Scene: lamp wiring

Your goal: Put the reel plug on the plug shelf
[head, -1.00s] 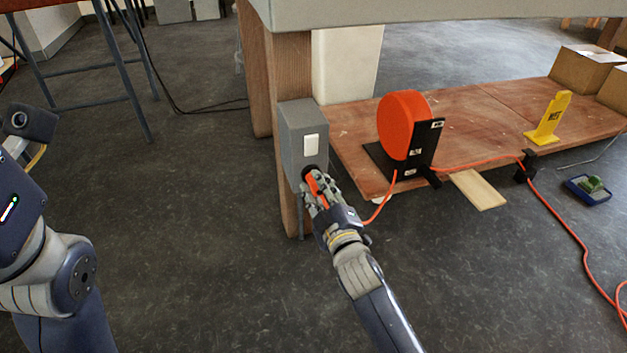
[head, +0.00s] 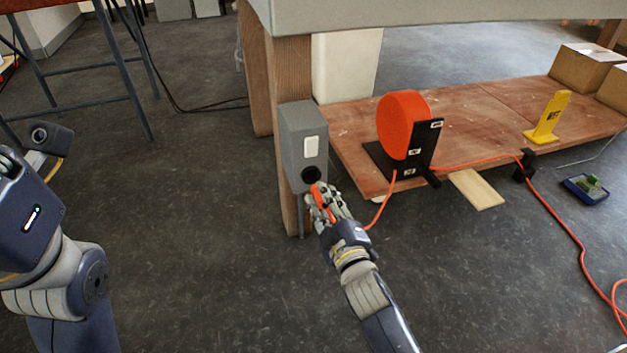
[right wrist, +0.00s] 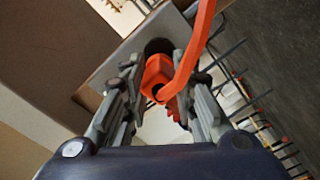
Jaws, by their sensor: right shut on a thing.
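My right gripper (head: 325,203) is shut on the orange reel plug (head: 319,203), just below and in front of the grey socket box (head: 303,150). The round dark socket hole (head: 311,175) shows open, and the plug appears to be out of it. In the right wrist view the orange plug (right wrist: 158,74) sits between the fingers, with the dark hole (right wrist: 158,47) beyond it. The orange cord (head: 382,207) runs from the plug to the reel (head: 403,125). A pale board (head: 477,188) juts from the low wooden shelf; I cannot tell whether it is the plug shelf.
The socket box is on a wooden table leg (head: 292,75). A yellow stand (head: 548,118) and cardboard boxes (head: 588,68) are on the low wooden shelf (head: 470,110).

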